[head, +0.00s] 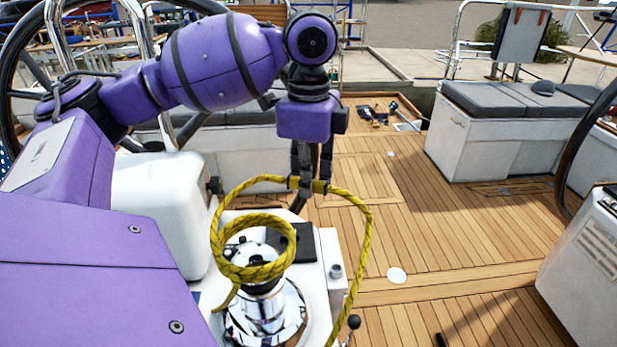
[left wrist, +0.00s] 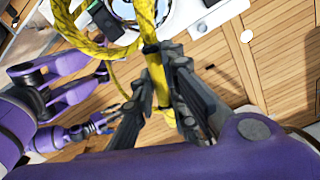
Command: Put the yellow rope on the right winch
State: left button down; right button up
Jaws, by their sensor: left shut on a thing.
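The chrome winch (head: 262,312) with a black top stands on a white cockpit ledge in the lower middle of the head view. The yellow rope (head: 368,240) forms a coil over the winch top. Its front strands cross in front of the upper drum; I cannot tell whether the turns sit around it or hover above. My left gripper (head: 309,187) is shut on the rope, above and behind the winch; the left wrist view shows the rope (left wrist: 158,75) between its fingers. One rope length drops right of the winch, out of frame. My right gripper (left wrist: 105,120) appears small in the left wrist view; its jaws are unclear.
A steering wheel (head: 12,75) stands at the far left, another wheel rim (head: 580,150) at the right. A cushioned white bench (head: 470,140) is at the back right. A winch handle knob (head: 353,321) is right of the winch. The teak deck (head: 430,230) is mostly clear.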

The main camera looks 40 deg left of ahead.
pick_arm(q)
jog(key=m, duration=0.2)
jog(key=shift+s+a+r+m, duration=0.1)
jog(key=shift+s+r+m, duration=0.15)
jog(key=shift+m, duration=0.55)
jog(key=shift+f, duration=0.1)
notch_tip(320, 180, down, 4)
jog(key=shift+r+b, duration=0.2)
jog(key=shift+b, duration=1)
jog(key=shift+f, duration=0.15)
pick_arm(e)
jog(key=shift+g, duration=0.3)
jog(key=shift+s+d+f, duration=0.25)
jog(key=shift+s+f, duration=0.3)
jog(key=shift+f, duration=0.3)
jog(key=shift+s+d+f, duration=0.2)
jog(key=shift+s+f, duration=0.35)
jog(key=shift+f, duration=0.3)
